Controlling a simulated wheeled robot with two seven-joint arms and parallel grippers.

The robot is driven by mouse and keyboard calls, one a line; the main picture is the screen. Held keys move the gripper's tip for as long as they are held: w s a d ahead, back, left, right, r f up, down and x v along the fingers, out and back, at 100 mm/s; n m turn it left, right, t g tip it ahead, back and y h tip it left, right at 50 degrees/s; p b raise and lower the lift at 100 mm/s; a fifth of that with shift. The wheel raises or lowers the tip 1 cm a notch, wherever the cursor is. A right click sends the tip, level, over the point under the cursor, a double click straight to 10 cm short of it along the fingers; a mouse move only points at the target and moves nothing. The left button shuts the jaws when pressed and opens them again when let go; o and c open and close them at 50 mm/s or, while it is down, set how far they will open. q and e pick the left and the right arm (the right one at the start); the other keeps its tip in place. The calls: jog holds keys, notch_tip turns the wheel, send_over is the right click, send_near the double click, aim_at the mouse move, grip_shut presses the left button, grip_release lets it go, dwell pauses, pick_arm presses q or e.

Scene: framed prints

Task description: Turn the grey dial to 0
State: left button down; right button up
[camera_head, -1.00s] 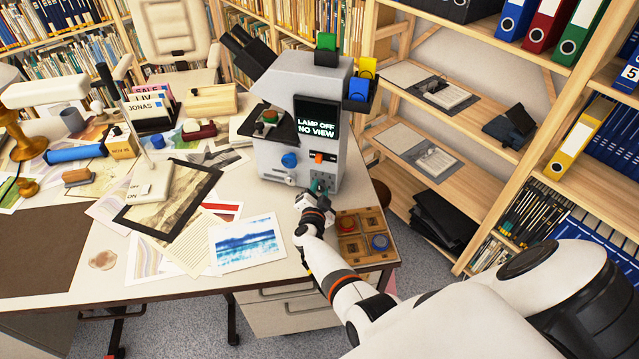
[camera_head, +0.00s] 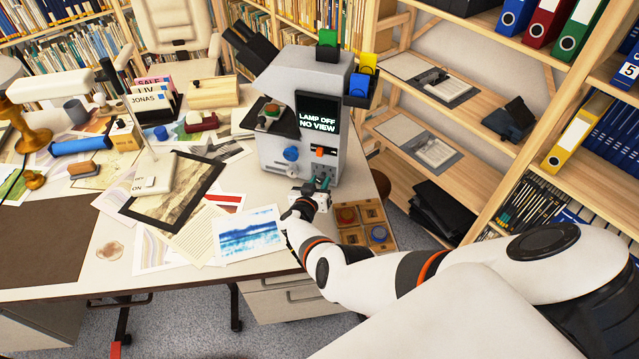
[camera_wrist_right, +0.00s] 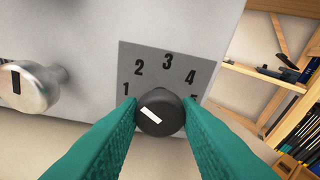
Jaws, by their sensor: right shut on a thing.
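The grey dial (camera_wrist_right: 160,112) is a dark round knob with a white mark, on a grey plate (camera_wrist_right: 190,62) on the front of the white machine (camera_head: 285,150). Numbers 1, 2, 3 and 4 arc over it in the right wrist view. A digit past 4 is mostly hidden by a finger; no 0 shows. The white mark slants from upper left to lower right, left of the knob's middle. I cannot tell which number it means. My right gripper (camera_wrist_right: 160,115) has its green fingers on both sides of the knob, shut on it. My left gripper is out of view.
A silver knob (camera_wrist_right: 30,88) sits left of the dial. The machine's screen (camera_head: 317,114) reads "LAMP OFF NO VIEW". A wooden tray (camera_head: 350,225) and a seascape print (camera_head: 247,236) lie nearby.

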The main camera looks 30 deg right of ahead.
jog(key=n+b, duration=0.1)
jog(key=n, duration=0.2)
jog(key=shift+f+g+h, duration=0.15)
jog(key=shift+g+h, duration=0.25)
jog(key=n+h+b, duration=0.1)
jog(key=n+b, duration=0.1)
jog(key=n, duration=0.1)
jog(key=shift+w+a+n+g, duration=0.1)
jog(key=shift+n+g, duration=0.2)
jog(key=shift+n, duration=0.1)
jog(key=n+h+b, duration=0.1)
jog(key=n+b, duration=0.1)
jog(key=n, duration=0.1)
jog(key=shift+f+n, duration=0.1)
jog(key=shift+n, duration=0.3)
jog(key=shift+n+h+b, duration=0.4)
jog(key=shift+n+b, duration=0.25)
jog(key=shift+n, duration=0.75)
jog(key=o, duration=1)
jog(key=shift+c, duration=0.2)
